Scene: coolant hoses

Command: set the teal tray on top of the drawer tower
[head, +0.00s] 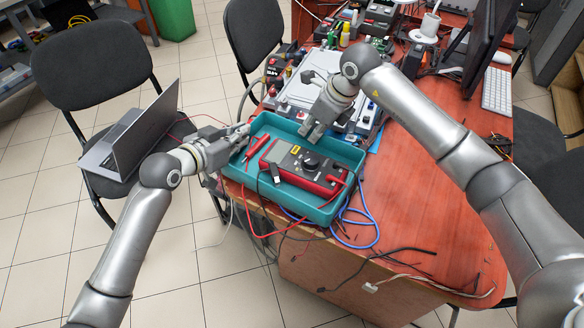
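The teal tray (340,207) lies at the middle of the head view, at the left edge of the red-brown table. In it lie a red and dark grey multimeter (305,167) and red test leads (257,149). My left gripper (240,140) is at the tray's left rim; whether its fingers are closed on the rim is unclear. My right gripper (313,133) points down at the tray's back rim; its finger gap is too small to tell. I cannot make out a drawer tower for certain.
Grey equipment (318,88) and small boards crowd the table behind the tray. A blue cable (362,226) and dark wires lie by its front right. The table's right part (425,205) is mostly bare. A laptop (131,138) sits on a chair at left.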

